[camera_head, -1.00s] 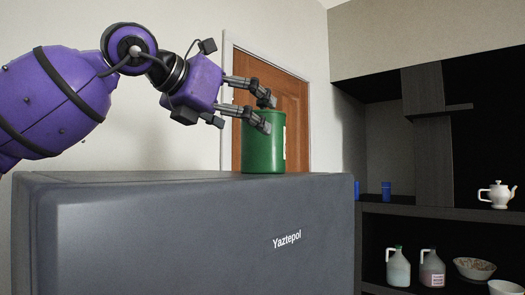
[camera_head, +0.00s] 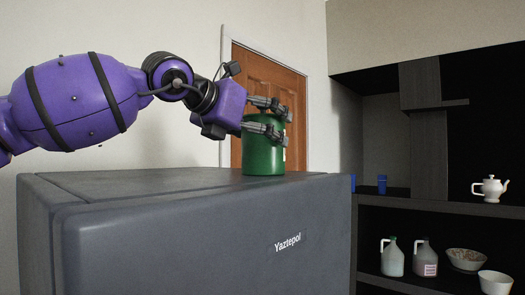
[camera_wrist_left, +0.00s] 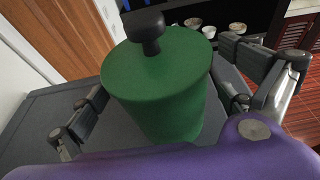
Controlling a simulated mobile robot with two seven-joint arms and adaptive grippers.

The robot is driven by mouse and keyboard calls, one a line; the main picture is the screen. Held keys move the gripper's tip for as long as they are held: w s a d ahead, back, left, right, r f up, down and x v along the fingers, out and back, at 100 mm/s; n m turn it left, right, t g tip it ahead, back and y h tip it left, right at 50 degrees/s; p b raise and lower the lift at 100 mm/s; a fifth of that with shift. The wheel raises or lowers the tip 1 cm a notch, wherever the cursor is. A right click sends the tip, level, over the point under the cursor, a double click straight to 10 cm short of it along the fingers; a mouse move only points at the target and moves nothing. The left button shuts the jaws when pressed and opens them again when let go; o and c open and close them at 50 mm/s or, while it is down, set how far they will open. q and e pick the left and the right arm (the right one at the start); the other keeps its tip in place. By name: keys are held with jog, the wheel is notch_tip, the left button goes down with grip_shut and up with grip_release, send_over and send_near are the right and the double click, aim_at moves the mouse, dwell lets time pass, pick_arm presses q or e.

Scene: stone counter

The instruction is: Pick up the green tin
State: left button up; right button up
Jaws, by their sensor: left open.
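The green tin (camera_head: 264,157) stands upright on top of the grey box-shaped block marked "Yaztepol" (camera_head: 200,235). In the left wrist view the tin (camera_wrist_left: 155,90) fills the middle, with a dark knob on its lid. My left gripper (camera_head: 275,118) is open around the upper part of the tin. In the left wrist view its fingers (camera_wrist_left: 165,95) stand on either side of the tin, with a gap on the left; I cannot tell whether the right finger touches. My right gripper is not in view.
A wooden door (camera_head: 290,90) is behind the tin. Dark shelves at the right hold a white teapot (camera_head: 491,188), two jugs (camera_head: 392,257), bowls (camera_head: 466,259) and blue cups (camera_head: 382,184). The block's top left of the tin is clear.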

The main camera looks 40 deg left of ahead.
pick_arm(q)
jog(key=shift+w+d+f, duration=0.1)
jog(key=shift+w+f, duration=0.1)
jog(key=shift+w, duration=0.3)
jog(key=c, duration=1.6)
jog(key=shift+r, duration=0.1)
jog(key=shift+c, duration=0.3)
jog(key=shift+r, duration=0.1)
